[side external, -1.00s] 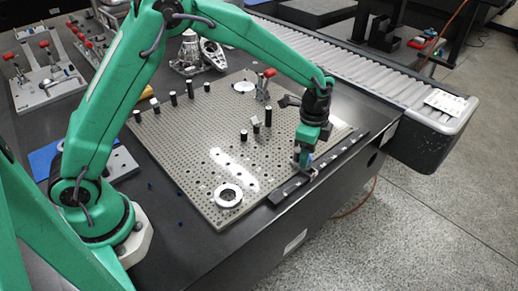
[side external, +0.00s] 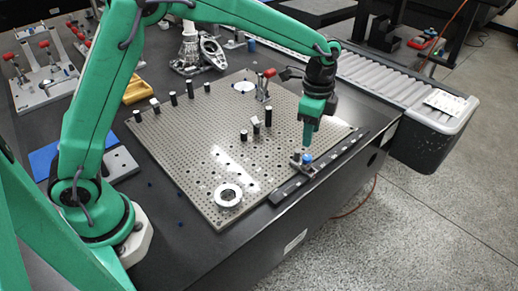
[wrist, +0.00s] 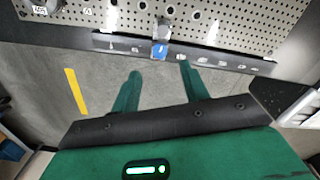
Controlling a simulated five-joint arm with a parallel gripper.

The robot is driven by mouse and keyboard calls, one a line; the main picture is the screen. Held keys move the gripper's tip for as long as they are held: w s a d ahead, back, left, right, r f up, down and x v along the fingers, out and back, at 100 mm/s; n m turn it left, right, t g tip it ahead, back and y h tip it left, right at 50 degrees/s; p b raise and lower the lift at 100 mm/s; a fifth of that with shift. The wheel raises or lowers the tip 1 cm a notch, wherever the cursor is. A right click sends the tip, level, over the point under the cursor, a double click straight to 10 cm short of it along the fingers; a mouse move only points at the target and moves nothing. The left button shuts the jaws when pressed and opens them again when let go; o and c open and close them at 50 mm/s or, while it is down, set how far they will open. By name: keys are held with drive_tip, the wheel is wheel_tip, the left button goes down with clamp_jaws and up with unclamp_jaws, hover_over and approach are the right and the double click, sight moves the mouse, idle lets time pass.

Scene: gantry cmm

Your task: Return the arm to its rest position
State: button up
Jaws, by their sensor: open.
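My gripper (side external: 308,142) hangs pointing down above the dark rail (side external: 290,188) along the front edge of the perforated plate (side external: 190,150). A small blue-topped part (side external: 307,158) sits at the rail, just below my gripper and apart from it. In the wrist view my two green fingers (wrist: 158,72) are spread with nothing between them. The blue-topped part (wrist: 160,50) shows beyond the fingertips, at the labelled rail (wrist: 215,63).
Several dark posts (side external: 174,98), a red-handled clamp (side external: 265,80) and a white ring (side external: 228,196) stand on the plate. A roller conveyor (side external: 390,85) runs behind at the right. A yellow tray (side external: 138,90) lies at the back left. Space above the plate is open.

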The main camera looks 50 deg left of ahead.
drive_tip(key=shift+r, duration=0.2)
drive_tip(key=s+a+r+n+t, duration=0.3)
drive_tip(key=s+a+r+n, duration=0.3)
drive_tip(key=s+a+r, duration=0.4)
drive_tip(key=s+a+n+t, duration=0.1)
drive_tip(key=s+a+n, duration=0.1)
drive_tip(key=s, duration=0.5)
drive_tip(key=s+a+r+n+t, duration=0.1)
drive_tip(key=s+a+n, duration=0.2)
drive_tip(key=s+n, duration=0.2)
drive_tip(key=shift+s+n+t, duration=0.3)
drive_tip(key=shift+s, duration=1.5)
